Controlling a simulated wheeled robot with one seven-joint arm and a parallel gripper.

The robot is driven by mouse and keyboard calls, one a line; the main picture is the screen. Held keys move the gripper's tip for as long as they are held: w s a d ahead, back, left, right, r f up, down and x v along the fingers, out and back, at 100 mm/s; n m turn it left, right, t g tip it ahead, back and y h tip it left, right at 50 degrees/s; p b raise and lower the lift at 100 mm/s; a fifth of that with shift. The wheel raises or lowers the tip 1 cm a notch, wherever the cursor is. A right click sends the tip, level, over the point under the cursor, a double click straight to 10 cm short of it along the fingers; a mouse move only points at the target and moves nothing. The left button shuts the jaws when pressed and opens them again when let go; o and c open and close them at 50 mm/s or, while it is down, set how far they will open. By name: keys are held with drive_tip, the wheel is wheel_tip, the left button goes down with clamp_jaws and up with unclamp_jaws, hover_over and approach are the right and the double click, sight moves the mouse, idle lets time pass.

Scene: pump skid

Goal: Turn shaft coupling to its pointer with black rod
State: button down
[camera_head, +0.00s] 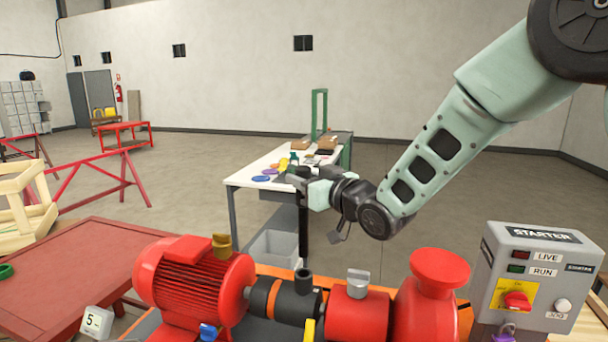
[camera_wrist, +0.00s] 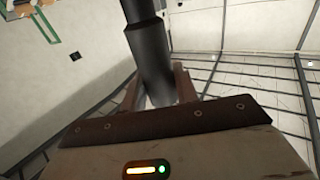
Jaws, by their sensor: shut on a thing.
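My gripper (camera_wrist: 158,90) is shut on the black rod (camera_wrist: 148,45), which stands up between the two fingers in the wrist view. In the head view my gripper (camera_head: 300,180) is in the air beyond the pump skid, in front of the white table. The shaft coupling (camera_head: 286,297) is a dark cylinder with an orange band, between the red motor (camera_head: 195,283) and a red bearing housing (camera_head: 358,305). A yellow pointer (camera_head: 310,330) shows at the bottom edge beside the coupling. My gripper is well apart from the coupling.
A grey starter box (camera_head: 530,285) stands at the right of the skid, next to the red pump casing (camera_head: 432,300). A red table (camera_head: 60,265) is at the left. The white table (camera_head: 245,178) behind holds several small things. A grey bin (camera_head: 272,250) is below it.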

sight(306, 220)
drive_tip(key=shift+a+f+b, duration=0.1)
drive_tip(key=shift+f+b, duration=1.85)
drive_tip(key=shift+f, duration=2.7)
drive_tip(key=s+a+f+n+y+b, duration=0.3)
drive_tip(key=s+f+n+b, duration=0.3)
drive_tip(key=s+b, duration=0.4)
drive_tip(key=s+a+f+n+y+b, duration=0.4)
drive_tip(key=s+f+n+b, duration=0.3)
drive_tip(key=b, duration=1.4)
drive_tip(key=s+n+y, duration=0.1)
drive_tip(key=s, duration=0.2)
drive_tip(key=shift+s+a+n, duration=0.2)
drive_tip(key=shift+s+n, duration=0.1)
drive_tip(key=shift+s, duration=0.1)
drive_tip(key=shift+r, duration=0.1)
